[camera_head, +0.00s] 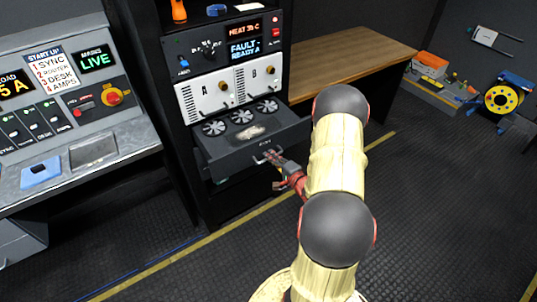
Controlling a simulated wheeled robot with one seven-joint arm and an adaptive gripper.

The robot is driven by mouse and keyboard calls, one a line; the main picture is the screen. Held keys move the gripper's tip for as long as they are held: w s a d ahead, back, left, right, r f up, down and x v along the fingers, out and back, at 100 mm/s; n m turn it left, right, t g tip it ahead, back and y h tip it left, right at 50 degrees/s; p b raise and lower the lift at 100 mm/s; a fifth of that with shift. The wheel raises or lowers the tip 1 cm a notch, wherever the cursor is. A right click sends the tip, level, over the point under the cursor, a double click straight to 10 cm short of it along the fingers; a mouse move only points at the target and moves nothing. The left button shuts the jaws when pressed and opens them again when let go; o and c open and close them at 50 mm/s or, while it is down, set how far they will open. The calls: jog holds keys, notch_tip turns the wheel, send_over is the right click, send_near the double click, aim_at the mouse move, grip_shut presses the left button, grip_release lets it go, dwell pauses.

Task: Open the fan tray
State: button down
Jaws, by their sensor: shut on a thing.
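The fan tray (220,151) is a dark grey drawer in the black equipment rack. It stands pulled out from the rack, and several round fans (243,116) show behind its front part. A small pale thing (251,132) lies in it. Its front carries a small metal handle (264,157) under a short label too small to read surely. My gripper (277,168) is red and grey and is shut on the handle at the tray's front. My arm reaches in from the lower right and hides the floor and part of the table behind it.
Above the tray sit two white modules marked A (207,95) and B (257,80). A control console (75,120) with a blue-framed item stands at the left. A wooden table (350,58) is behind right. A yellow cable reel (503,96) lies far right. Floor in front is clear.

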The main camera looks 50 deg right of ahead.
jog(key=c, duration=2)
grip_release()
jog(key=v, duration=1.2)
